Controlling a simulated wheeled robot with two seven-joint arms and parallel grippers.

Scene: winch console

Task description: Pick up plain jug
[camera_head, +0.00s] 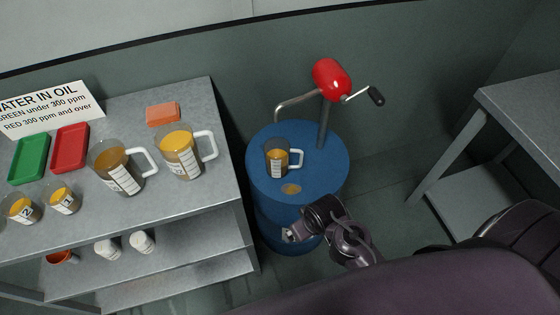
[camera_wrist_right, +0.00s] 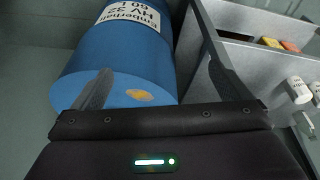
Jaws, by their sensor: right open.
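One jug (camera_head: 277,157), holding some brown liquid, stands upright on top of the blue drum (camera_head: 262,180). Two fuller jugs stand on the grey bench: a brown one (camera_head: 117,168) and a more golden one (camera_head: 180,152). My right gripper (camera_head: 290,235) is open and empty, low at the drum's front side, apart from every jug. In the right wrist view my gripper's fingers (camera_wrist_right: 150,45) are spread before the drum (camera_wrist_right: 120,55). My left gripper is out of view.
A red hand pump (camera_head: 331,80) with a crank rises behind the drum jug. The bench (camera_head: 215,105) holds red (camera_head: 70,148) and green (camera_head: 29,158) trays, numbered cups (camera_head: 63,198) and an orange block (camera_head: 162,114). Another table (camera_head: 525,105) stands right.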

